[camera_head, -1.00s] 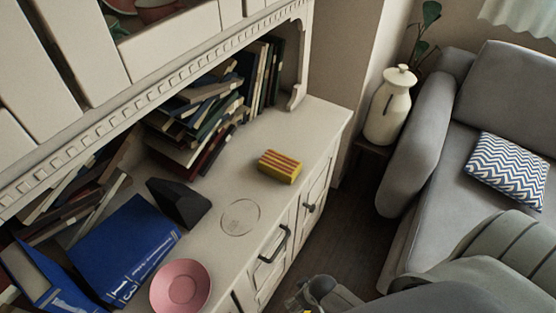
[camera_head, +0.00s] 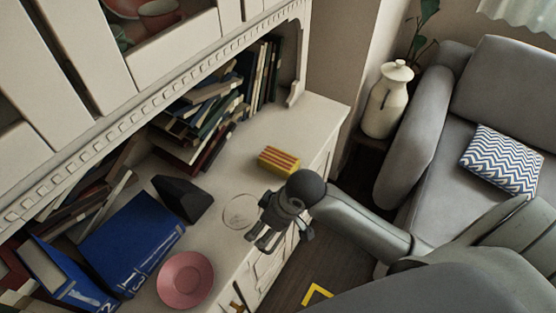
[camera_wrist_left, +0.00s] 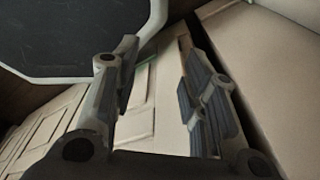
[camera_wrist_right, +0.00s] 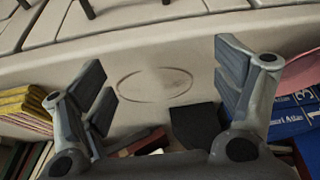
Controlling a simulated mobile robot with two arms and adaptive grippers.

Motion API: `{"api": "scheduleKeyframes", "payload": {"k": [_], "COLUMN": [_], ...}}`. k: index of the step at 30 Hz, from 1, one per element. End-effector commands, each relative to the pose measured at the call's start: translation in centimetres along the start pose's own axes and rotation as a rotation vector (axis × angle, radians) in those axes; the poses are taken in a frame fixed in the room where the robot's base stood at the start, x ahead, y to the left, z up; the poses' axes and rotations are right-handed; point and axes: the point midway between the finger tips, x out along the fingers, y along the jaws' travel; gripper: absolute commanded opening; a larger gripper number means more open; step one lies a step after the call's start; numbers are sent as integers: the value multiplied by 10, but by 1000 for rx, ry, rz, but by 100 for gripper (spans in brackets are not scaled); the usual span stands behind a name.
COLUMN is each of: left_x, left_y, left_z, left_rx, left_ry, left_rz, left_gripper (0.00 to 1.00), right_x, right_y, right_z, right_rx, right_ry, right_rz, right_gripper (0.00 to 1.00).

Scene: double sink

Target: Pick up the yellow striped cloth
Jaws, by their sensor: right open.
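The yellow striped cloth (camera_head: 279,159), a small folded block with red stripes, lies on the cabinet's counter in the head view. In the right wrist view the cloth (camera_wrist_right: 27,104) is at the left, outside the fingers and partly behind one of them. My right gripper (camera_head: 263,243) is open and empty over the counter's front edge, nearer the front than the cloth and apart from it. Its spread fingers also show in the right wrist view (camera_wrist_right: 163,75). My left gripper (camera_wrist_left: 158,85) is open and empty before pale cabinet panels; it does not show in the head view.
A black wedge (camera_head: 183,199), blue binders (camera_head: 128,243) and a pink plate (camera_head: 185,280) stand or lie to the left. Books (camera_head: 205,115) are piled behind the cloth. The counter right of the cloth is clear.

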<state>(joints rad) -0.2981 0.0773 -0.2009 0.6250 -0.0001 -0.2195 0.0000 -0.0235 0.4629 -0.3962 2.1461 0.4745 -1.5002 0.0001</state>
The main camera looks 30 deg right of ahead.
Motion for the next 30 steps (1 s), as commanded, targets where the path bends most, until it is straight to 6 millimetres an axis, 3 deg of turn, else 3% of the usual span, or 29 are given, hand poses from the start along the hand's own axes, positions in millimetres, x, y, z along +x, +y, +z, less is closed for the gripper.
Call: {"api": "scheduleKeyframes", "payload": {"k": [8, 13, 18, 23, 30], "left_x": [0, 0, 0, 0, -4], "left_y": [-2, -3, -3, -3, -3], "left_z": [3, 4, 4, 4, 5], "left_rx": [1, 1, 1, 0, 0], "left_ry": [-5, -7, -7, -8, -9], "left_rz": [-2, -3, -3, -3, -3], "left_gripper": [40, 40, 40, 40, 40], "right_x": [-8, -34, -60, -69, -36], "right_y": [82, 144, 188, 205, 208], "right_z": [-40, -57, -66, -68, -66], "right_rx": [-79, -40, 17, 47, 52], "right_ry": [-63, -95, -102, -102, -102], "right_rz": [8, 31, 48, 53, 50], "right_gripper": [86, 86, 86, 86, 86]}}
